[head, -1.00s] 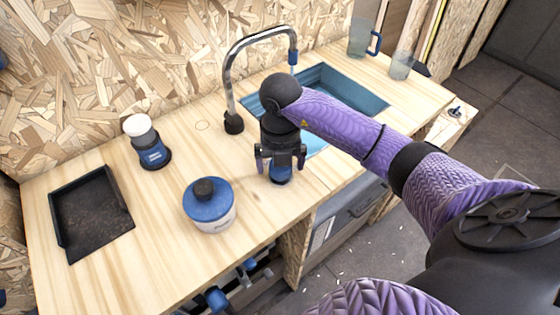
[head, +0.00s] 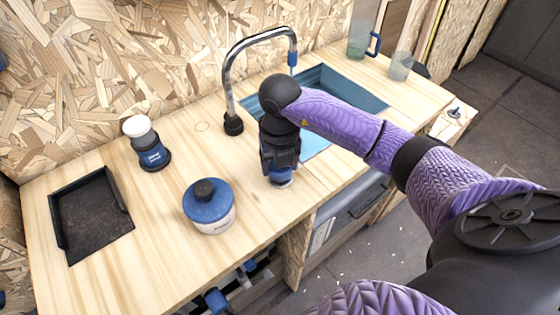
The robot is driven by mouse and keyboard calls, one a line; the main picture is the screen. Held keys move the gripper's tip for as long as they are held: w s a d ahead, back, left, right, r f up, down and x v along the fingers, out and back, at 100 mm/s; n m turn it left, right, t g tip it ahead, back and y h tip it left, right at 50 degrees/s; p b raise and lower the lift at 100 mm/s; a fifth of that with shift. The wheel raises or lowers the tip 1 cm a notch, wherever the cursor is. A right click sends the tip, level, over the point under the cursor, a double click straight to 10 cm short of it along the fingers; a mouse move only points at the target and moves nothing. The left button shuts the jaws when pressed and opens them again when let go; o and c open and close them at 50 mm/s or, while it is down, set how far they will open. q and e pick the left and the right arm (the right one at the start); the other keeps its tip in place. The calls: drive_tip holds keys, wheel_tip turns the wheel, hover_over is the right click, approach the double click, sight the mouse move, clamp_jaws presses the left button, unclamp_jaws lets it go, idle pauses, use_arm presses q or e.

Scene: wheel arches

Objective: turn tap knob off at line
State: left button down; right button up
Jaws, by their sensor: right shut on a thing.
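The tap (head: 232,75) is a chrome arched spout on a black base with a blue nozzle (head: 292,58) over the blue sink (head: 350,90). A thin pale streak shows under the nozzle; I cannot tell if it is running water. My right gripper (head: 281,172) points down at the counter in front of the sink. I cannot make out the line. My left gripper is not in view.
A blue-lidded pot (head: 209,208) stands left of my right gripper on the wooden counter (head: 150,225). A blue-and-white jar (head: 148,145) and a dark recessed tray (head: 92,215) are farther left. A jug (head: 362,35) and a cup (head: 401,66) stand behind the sink.

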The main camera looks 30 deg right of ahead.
drive_tip(key=n, duration=0.3)
drive_tip(key=shift+a+n+b, duration=0.1)
drive_tip(key=shift+n+b, duration=0.3)
drive_tip(key=shift+n, duration=1.6)
drive_tip(key=o, duration=1.2)
wheel_tip(320, 180, up, 9)
drive_tip(key=shift+r+p, duration=0.2)
drive_tip(key=shift+p, duration=0.85)
drive_tip(key=shift+r, duration=0.3)
